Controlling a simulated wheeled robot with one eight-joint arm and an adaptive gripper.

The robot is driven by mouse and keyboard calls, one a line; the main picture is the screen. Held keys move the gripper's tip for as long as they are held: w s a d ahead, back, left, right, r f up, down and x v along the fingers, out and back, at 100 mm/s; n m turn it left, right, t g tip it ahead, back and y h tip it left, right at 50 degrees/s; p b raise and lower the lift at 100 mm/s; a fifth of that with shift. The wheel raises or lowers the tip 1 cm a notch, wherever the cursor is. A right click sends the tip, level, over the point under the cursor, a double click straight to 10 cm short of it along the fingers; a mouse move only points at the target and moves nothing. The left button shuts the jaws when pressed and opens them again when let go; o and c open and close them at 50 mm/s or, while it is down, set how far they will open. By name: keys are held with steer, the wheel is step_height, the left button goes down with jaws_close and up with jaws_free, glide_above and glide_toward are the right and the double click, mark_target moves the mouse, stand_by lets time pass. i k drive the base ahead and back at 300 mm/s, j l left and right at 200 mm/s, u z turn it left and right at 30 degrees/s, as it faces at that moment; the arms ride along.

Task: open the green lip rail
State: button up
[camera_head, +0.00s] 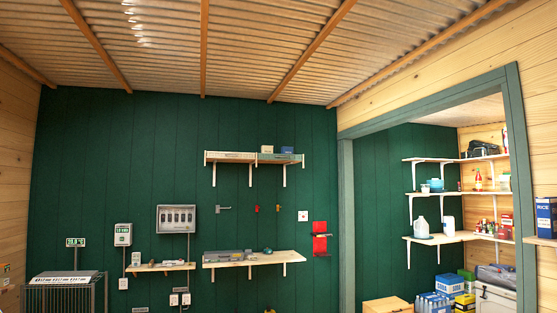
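No green lip rail can be made out for certain. A high wall shelf (214,161) on the dark green wall has a raised front edge in two sections. The right section (279,158) looks faintly greenish and the left section (232,156) paler, but both are too small to tell clearly. A tan box (266,149) and a blue item (287,150) stand on or behind the right section. My gripper is not in view.
Below is a wooden shelf (284,257) with grey items. A grey panel box (176,219) hangs to its left. A wire cage (65,298) stands at lower left. At right, a framed opening (346,225) leads to stocked corner shelves (435,190). The floor is not visible.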

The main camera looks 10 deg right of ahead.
mark_target(260, 155)
steer(key=i+u, duration=0.15)
steer(key=i, duration=4.3)
steer(key=l, duration=0.05)
